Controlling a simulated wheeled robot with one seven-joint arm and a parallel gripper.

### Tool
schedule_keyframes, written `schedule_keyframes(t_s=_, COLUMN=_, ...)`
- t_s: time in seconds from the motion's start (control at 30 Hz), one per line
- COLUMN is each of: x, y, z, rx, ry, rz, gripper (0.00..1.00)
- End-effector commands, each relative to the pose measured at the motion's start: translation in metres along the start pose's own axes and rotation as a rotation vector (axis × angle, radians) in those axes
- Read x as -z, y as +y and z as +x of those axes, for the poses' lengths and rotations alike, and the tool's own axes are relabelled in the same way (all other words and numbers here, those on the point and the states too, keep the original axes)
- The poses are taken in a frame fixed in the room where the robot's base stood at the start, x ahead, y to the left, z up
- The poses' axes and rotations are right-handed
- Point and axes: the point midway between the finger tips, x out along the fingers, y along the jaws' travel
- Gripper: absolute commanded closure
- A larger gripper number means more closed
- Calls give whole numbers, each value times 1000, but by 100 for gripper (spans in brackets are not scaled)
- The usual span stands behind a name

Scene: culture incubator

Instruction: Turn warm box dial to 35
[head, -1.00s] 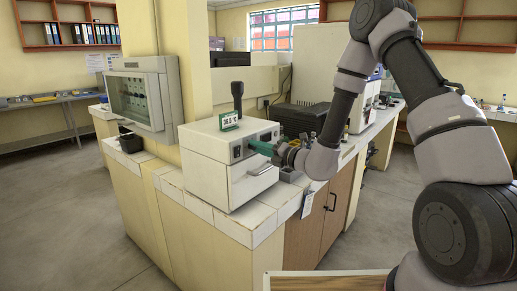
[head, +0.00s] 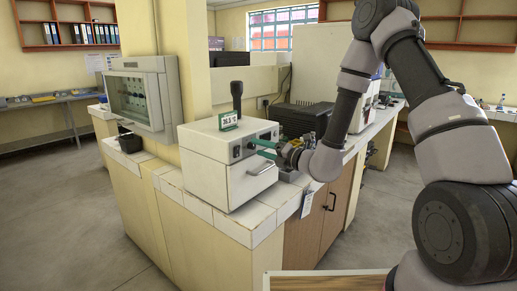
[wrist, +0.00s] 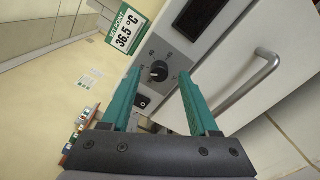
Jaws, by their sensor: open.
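The white warm box (head: 222,168) stands on the tiled counter. Its dark round dial (wrist: 159,71), with a pale pointer mark, sits on a grey front panel in the wrist view. A green-framed setpoint sign (wrist: 126,33) reads 36.5 °C; it also stands on top of the box in the head view (head: 228,121). My gripper (wrist: 158,75) is open, its two green fingers (wrist: 194,107) on either side of the dial in the picture. I cannot tell whether they touch it.
A bar handle (wrist: 250,88) on the box front is close to the right finger. A dark switch (wrist: 141,101) lies below the dial. A black upright object (head: 237,97) stands on or behind the box. A black ribbed unit (head: 300,119) is behind my wrist.

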Motion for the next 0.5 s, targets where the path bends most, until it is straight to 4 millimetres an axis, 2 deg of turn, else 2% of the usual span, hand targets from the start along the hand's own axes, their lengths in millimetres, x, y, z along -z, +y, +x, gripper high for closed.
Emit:
schedule_keyframes(t_s=0.3, x=-1, y=-1, z=-64, rx=5, ry=-2, rz=2, gripper=39)
schedule_keyframes(t_s=0.5, x=-1, y=-1, z=-89, rx=3, ry=-2, rz=1, gripper=39)
